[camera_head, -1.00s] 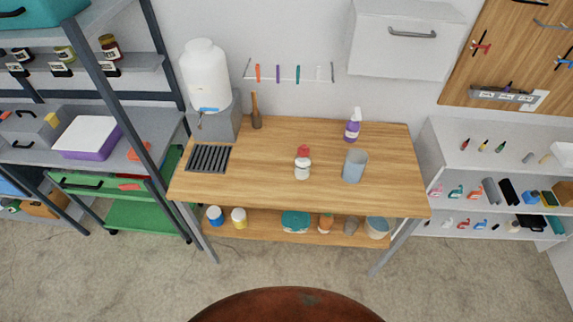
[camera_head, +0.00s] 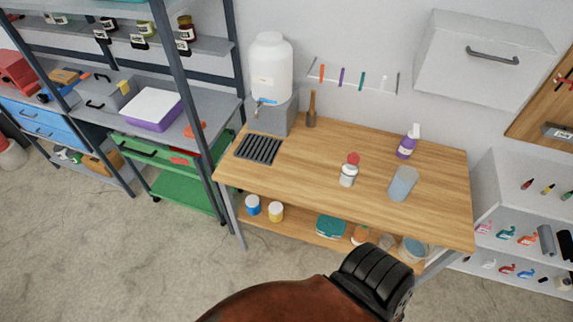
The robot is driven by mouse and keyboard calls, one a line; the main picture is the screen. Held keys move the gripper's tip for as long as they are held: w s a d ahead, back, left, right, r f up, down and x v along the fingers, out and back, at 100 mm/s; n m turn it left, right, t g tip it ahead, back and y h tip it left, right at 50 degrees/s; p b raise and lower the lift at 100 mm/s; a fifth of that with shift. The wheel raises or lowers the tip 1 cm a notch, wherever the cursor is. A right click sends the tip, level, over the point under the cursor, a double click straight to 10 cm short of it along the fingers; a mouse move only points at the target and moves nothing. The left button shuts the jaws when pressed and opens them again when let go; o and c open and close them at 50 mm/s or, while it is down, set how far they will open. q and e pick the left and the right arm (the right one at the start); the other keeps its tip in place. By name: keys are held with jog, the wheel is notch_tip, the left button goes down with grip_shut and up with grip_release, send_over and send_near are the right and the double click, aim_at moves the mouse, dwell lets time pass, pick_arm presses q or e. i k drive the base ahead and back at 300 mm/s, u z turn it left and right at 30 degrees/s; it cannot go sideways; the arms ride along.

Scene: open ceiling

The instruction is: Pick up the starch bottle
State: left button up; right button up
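No label is readable, so I cannot tell for certain which bottle is the starch bottle. A purple spray bottle (camera_head: 405,149) with a white trigger head stands upright at the back right of the wooden table (camera_head: 310,165). A small white bottle (camera_head: 348,176) with a red top stands near the middle of the table. A translucent bluish container (camera_head: 402,184) stands to its right.
A white water dispenser (camera_head: 271,75) on a grey stand, a brown bottle (camera_head: 311,112) and a dark drain grate (camera_head: 258,149) occupy the table's left end. The lower shelf holds several jars and tubs. Shelving (camera_head: 500,200) stands right; racks stand left.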

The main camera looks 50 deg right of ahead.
aim_at(349, 174)
jog(key=u, duration=0.65)
jog(key=k, duration=1.1)
jog(key=z, duration=0.4)
